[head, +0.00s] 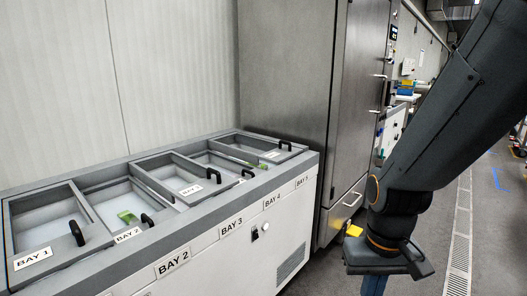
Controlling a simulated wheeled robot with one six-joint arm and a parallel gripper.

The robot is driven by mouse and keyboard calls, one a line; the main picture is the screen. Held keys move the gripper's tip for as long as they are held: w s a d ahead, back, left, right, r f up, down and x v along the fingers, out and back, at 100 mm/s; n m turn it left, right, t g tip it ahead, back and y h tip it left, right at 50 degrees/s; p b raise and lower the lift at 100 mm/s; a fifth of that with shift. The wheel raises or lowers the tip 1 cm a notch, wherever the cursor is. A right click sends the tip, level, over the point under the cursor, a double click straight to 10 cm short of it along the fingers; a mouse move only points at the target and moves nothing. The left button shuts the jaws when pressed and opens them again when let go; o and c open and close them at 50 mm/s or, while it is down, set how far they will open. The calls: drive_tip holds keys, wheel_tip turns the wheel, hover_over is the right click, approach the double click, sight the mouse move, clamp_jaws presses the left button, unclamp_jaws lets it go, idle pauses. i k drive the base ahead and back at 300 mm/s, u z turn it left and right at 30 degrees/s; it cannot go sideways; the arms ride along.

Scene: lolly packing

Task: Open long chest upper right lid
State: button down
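The long chest (225,235) is a white and grey freezer-like cabinet along the wall, with bay labels on its front. Its top has several framed clear lids with black handles. The lid at the far right end (262,143) lies flat, with a black handle (285,145) at its near right edge. A nearer raised-looking lid (175,178) has a handle (214,175) and overlaps its neighbours. My gripper (385,268) hangs at the lower right, to the right of the chest and apart from it. Its fingertips are not clearly visible, so its opening cannot be told.
A tall steel cabinet (290,80) stands close behind the chest's far end. Green packs (128,216) show inside the chest. A small yellow item (353,231) is beside my gripper. Free floor (490,230) with a drain grate lies at the right.

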sight(279, 153)
drive_tip(key=z, duration=0.4)
drive_tip(key=i, duration=2.6)
drive_tip(key=u, duration=0.05)
